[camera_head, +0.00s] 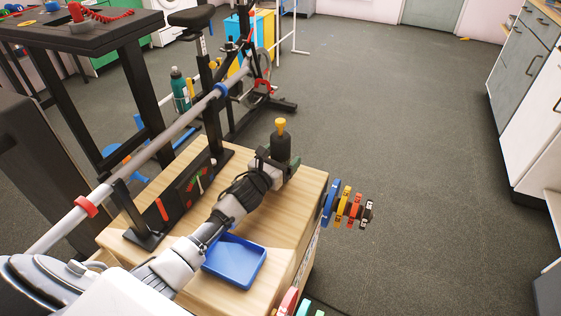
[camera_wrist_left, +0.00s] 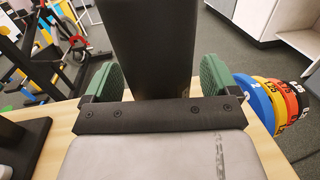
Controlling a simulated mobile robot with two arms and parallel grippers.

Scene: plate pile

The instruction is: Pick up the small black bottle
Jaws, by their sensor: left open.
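The small black bottle (camera_head: 281,150) with a yellow cap stands upright near the far end of the wooden table. It also shows large and dark in the left wrist view (camera_wrist_left: 150,45), where its top is cut off. My left gripper (camera_head: 277,166) reaches the bottle from the near side. Its green finger pads, seen in the left wrist view (camera_wrist_left: 157,78), are open on either side of the bottle. A narrow gap shows at the right pad; contact at the left pad is unclear. My right gripper is not in view.
A blue tray (camera_head: 235,261) lies on the wooden table (camera_head: 213,301) below my left arm. A barbell (camera_head: 165,138) on black supports runs along the left. Coloured weight plates (camera_head: 341,202) hang off the right edge. Open floor lies beyond.

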